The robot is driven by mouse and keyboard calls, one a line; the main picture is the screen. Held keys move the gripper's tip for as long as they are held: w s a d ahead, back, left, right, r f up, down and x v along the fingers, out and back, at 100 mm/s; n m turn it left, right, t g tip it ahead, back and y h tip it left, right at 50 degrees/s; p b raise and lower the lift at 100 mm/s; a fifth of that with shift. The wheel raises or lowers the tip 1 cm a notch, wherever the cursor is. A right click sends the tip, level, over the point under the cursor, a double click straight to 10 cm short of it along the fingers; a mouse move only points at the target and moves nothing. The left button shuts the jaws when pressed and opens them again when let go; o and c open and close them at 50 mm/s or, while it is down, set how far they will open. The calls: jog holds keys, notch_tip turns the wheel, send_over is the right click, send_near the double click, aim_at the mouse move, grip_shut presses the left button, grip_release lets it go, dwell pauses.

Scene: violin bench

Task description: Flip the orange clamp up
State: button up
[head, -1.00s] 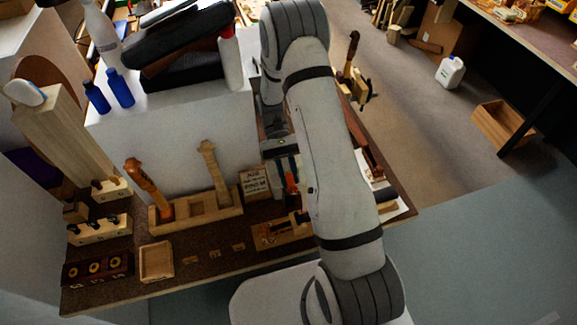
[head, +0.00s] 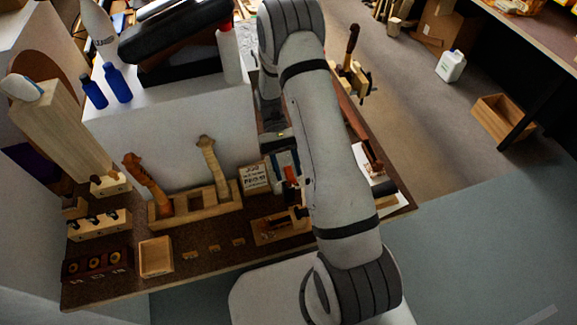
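My gripper (head: 287,172) points down over the bench, left of my forearm, in the head view. A small orange-red part (head: 291,175), which looks like the orange clamp, shows right at the fingertips. I cannot tell whether the fingers touch it or are closed on it. Below it lies a light wooden board (head: 266,228) with a dark fitting (head: 301,212) at its right end. My forearm hides what is to the right of this.
A wooden rack (head: 190,210) holds two violin necks, left of a small lettered sign (head: 254,177). An empty wooden tray (head: 155,257) and small blocks lie in front. A white cabinet (head: 170,140) stands behind. Dark stretches of bench top between them are bare.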

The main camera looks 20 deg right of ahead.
notch_tip(320, 180, up, 10)
jog(key=shift+b, duration=0.85)
